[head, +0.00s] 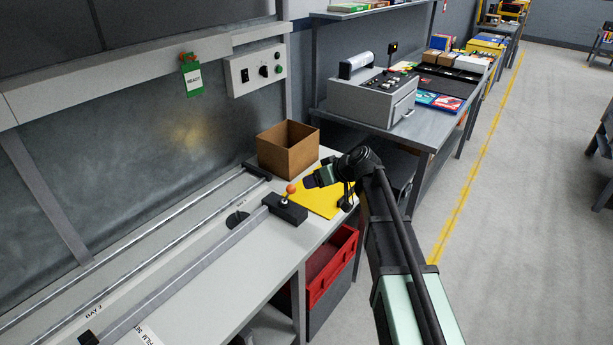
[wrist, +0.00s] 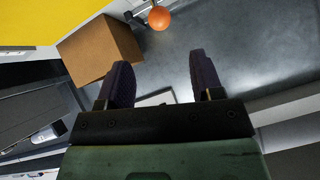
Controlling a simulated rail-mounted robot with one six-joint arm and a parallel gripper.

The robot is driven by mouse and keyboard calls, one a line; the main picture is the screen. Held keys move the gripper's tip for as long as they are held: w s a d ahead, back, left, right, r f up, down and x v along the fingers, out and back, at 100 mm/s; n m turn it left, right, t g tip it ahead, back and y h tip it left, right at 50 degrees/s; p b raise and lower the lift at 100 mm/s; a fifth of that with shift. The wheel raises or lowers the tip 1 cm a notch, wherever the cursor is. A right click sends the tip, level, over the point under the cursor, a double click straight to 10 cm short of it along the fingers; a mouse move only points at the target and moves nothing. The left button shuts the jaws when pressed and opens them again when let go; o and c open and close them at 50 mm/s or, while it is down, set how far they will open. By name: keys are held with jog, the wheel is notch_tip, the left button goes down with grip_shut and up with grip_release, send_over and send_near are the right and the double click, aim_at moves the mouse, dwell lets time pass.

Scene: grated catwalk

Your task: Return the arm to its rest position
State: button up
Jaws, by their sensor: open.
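My gripper (head: 308,182) is at the end of my arm, above the bench near the yellow mat (head: 322,203), pointing left. In the wrist view my gripper (wrist: 161,72) shows two dark fingers spread apart with nothing between them. The orange ball knob (head: 290,188) stands on a short stem on a black block (head: 286,209) at the rail's end. The knob also shows in the wrist view (wrist: 159,18), beyond the fingertips and apart from them.
An open cardboard box (head: 284,158) stands on the bench behind my gripper. A red bin (head: 333,266) is below the bench edge. A grey machine (head: 365,100) sits on the neighbouring table. The floor (head: 530,180) to the right is clear.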

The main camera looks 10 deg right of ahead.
jog(key=s+d+f+m+g+h, duration=0.2)
jog(key=s, duration=0.7)
jog(key=s+d+f+m+g+h, duration=0.2)
jog(key=s+h, duration=0.1)
jog(key=s, duration=0.7)
jog(key=s+d+f+m+g+h, duration=0.2)
jog(key=s+m+h, duration=0.1)
jog(key=s, duration=0.6)
jog(key=shift+s+d+f, duration=0.15)
jog(key=shift+f, duration=0.2)
